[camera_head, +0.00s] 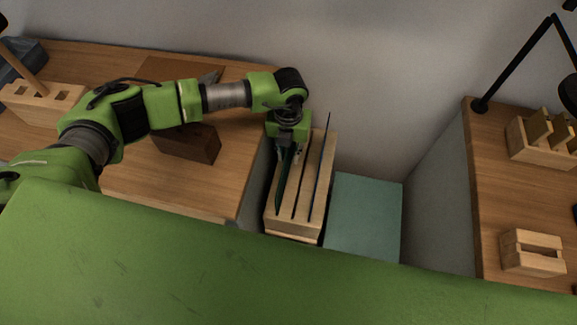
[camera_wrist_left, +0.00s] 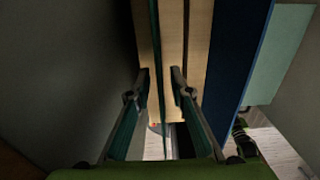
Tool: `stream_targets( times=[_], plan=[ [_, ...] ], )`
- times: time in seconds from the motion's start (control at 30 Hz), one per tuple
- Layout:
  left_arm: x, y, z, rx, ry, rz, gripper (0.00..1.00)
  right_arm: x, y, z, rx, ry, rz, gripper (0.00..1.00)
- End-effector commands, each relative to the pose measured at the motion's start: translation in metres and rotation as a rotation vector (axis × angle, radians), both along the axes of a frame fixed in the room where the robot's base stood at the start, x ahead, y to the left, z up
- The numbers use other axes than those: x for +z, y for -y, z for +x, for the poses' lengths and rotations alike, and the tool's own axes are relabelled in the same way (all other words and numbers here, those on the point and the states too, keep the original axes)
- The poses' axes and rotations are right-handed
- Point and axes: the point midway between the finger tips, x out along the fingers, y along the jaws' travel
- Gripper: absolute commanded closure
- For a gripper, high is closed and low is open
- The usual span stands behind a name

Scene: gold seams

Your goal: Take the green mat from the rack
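The wooden rack (camera_head: 291,225) stands in the gap between two tables and holds thin upright mats in its slots. The green mat (camera_head: 283,187) stands in the left slot, and its thin edge shows in the left wrist view (camera_wrist_left: 157,60). A dark blue mat (camera_head: 322,165) stands in the right slot; it also shows in the left wrist view (camera_wrist_left: 240,60). My left gripper (camera_head: 287,152) is over the left part of the rack. In the left wrist view its fingers (camera_wrist_left: 160,78) are apart, one on each side of the green mat's edge, with gaps visible. My right gripper is out of view.
A teal block (camera_head: 365,215) stands right of the rack. The left table (camera_head: 185,195) carries a dark wooden block (camera_head: 188,143) and a slotted wooden holder (camera_head: 42,103). The right table (camera_head: 490,210) carries two wooden holders and a lamp. A wall (camera_head: 390,80) is behind.

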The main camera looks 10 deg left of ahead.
Motion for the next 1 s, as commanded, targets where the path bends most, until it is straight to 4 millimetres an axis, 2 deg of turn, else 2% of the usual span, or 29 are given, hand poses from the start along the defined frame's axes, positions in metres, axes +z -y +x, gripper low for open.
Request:
stream_targets(
  times=[0.03, 0.07, 0.57, 0.77, 1.0],
  plan=[
    [0.000, 0.000, 0.000, 0.000, 0.000, 0.000, 0.96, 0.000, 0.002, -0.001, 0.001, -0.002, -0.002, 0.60],
    [0.000, 0.000, 0.000, 0.000, 0.000, 0.000, 1.00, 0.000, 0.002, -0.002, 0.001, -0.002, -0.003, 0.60],
    [0.006, 0.000, 0.001, 0.000, 0.002, -0.001, 1.00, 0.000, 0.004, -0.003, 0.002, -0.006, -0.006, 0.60],
    [0.028, 0.000, 0.002, 0.000, 0.004, -0.002, 1.00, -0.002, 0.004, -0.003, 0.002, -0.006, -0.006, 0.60],
    [0.072, 0.000, 0.002, -0.001, 0.006, -0.001, 1.00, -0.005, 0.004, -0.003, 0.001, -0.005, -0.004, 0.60]
  ],
)
